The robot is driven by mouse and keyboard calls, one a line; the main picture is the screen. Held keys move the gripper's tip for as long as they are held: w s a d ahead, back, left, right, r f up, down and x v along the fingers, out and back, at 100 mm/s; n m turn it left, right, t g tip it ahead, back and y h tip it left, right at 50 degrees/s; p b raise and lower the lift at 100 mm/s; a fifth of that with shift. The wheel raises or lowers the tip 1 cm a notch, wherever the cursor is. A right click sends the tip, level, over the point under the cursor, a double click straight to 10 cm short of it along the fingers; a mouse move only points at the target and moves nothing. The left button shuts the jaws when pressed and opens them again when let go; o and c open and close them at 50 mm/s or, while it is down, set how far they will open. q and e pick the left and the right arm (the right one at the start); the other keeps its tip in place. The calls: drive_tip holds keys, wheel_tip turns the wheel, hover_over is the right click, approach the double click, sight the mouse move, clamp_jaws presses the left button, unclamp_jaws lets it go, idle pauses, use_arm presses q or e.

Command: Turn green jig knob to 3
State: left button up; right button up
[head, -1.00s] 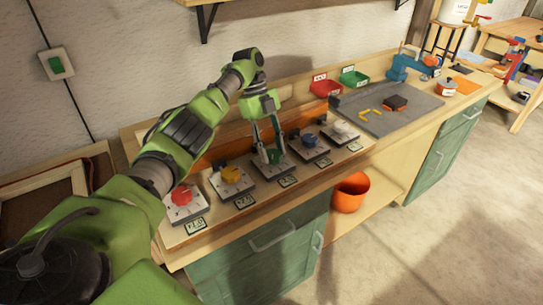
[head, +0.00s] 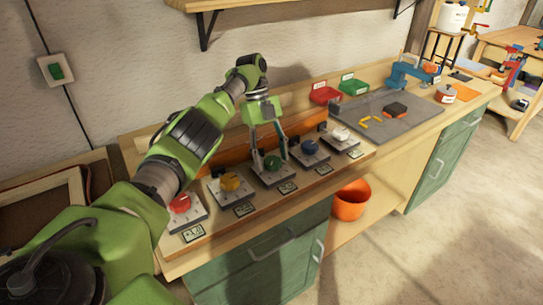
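The green knob (head: 273,163) sits on its grey plate in the middle of a row of jig knobs on the bench. A small display (head: 287,188) is in front of it, too small to read surely. My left gripper (head: 271,163) comes down over the green knob from above. Its two fingers are spread, one on each side of the knob, and look apart from it. The knob's pointer direction cannot be made out. My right gripper is not in view.
The yellow knob (head: 230,183) and red knob (head: 180,204) are to the left, the blue knob (head: 309,147) and white knob (head: 340,134) to the right. A grey mat (head: 400,125) lies further right. An orange bucket (head: 350,200) stands below.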

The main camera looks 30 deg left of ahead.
sight(272, 160)
use_arm(q)
drive_tip(key=shift+r, duration=0.25)
wheel_tip(272, 160, up, 10)
drive_tip(key=shift+f, duration=0.25)
idle(0.3)
idle(0.5)
